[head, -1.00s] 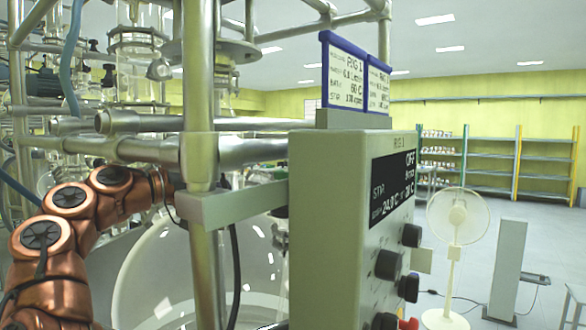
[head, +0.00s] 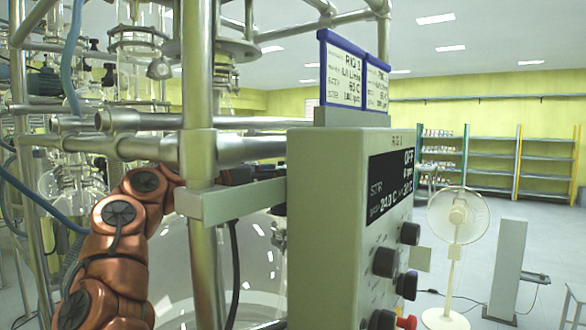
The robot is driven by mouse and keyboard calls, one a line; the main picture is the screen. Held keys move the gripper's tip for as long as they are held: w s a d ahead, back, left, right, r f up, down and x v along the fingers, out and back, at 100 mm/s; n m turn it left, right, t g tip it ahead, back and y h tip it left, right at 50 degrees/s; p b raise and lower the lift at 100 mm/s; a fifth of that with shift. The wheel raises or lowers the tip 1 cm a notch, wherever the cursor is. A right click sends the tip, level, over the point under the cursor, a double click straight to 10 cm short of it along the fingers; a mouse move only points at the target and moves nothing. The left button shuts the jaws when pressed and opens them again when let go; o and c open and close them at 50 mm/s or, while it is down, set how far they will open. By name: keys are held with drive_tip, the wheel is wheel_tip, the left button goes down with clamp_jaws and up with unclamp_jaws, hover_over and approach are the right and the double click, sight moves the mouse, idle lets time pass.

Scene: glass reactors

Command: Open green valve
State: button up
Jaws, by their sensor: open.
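I see no green valve in the head view. My copper arm (head: 120,215) rises at the left and passes behind the metal post (head: 203,255). A dark part just right of the post, above the grey bracket, looks like my gripper (head: 238,174). It is mostly hidden by the post, the bracket and the control box, and its fingertips do not show clearly. I see nothing held in it.
The control box (head: 340,220) with black knobs and a display stands close in front. A large glass vessel (head: 175,262) is behind the post. Metal rails (head: 120,148) cross above my arm. A white fan (head: 456,215) and shelves (head: 490,160) stand in the open room at right.

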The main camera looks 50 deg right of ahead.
drive_tip(key=shift+p+x, duration=0.75)
drive_tip(key=shift+x, duration=1.75)
drive_tip(key=shift+d, duration=0.1)
drive_tip(key=c, duration=1)
drive_tip(key=shift+c, duration=0.2)
